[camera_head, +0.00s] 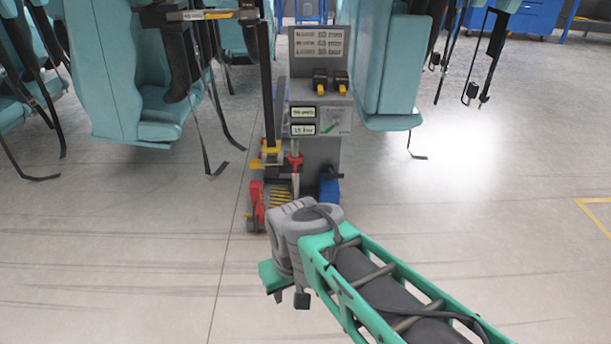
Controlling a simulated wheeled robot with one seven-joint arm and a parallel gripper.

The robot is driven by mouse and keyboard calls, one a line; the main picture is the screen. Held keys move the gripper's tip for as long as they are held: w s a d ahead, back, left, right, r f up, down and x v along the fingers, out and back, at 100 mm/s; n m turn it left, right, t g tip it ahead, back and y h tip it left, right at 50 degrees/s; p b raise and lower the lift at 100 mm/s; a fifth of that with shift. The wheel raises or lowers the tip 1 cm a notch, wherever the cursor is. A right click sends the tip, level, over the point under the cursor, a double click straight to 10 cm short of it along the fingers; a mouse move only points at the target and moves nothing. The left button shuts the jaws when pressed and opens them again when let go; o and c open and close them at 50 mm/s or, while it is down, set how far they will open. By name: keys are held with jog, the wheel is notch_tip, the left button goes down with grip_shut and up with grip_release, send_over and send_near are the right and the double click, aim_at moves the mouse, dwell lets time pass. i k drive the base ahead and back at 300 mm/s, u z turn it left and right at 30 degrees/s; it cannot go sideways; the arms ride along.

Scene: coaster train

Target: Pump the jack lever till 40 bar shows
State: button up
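The grey jack unit (315,157) stands upright ahead of me, near the picture's centre. Its lower display (302,128) seems to read 15 bar; the upper display (303,113) is too small to read surely. A small dial (333,123) sits beside them. A thin upright rod with a red collar (295,160) stands at its front and may be the lever; its lower part is hard to make out. My gripper is at the grey end of my arm (297,222), in front of the jack's foot. Its fingers cannot be made out, nor any contact with the lever.
A tall black post (267,85) with a yellow-and-red foot (257,205) stands left of the unit. A blue part (329,190) is at its lower right. Teal seats (105,75) hang left, another (385,65) right, with dangling straps. Open floor (480,190) lies right.

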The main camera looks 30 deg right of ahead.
aim_at(332, 174)
jog(key=u, duration=0.7)
jog(key=i, duration=1.25)
jog(key=z, duration=0.95)
jog(key=i, duration=0.85)
jog(key=z, duration=0.15)
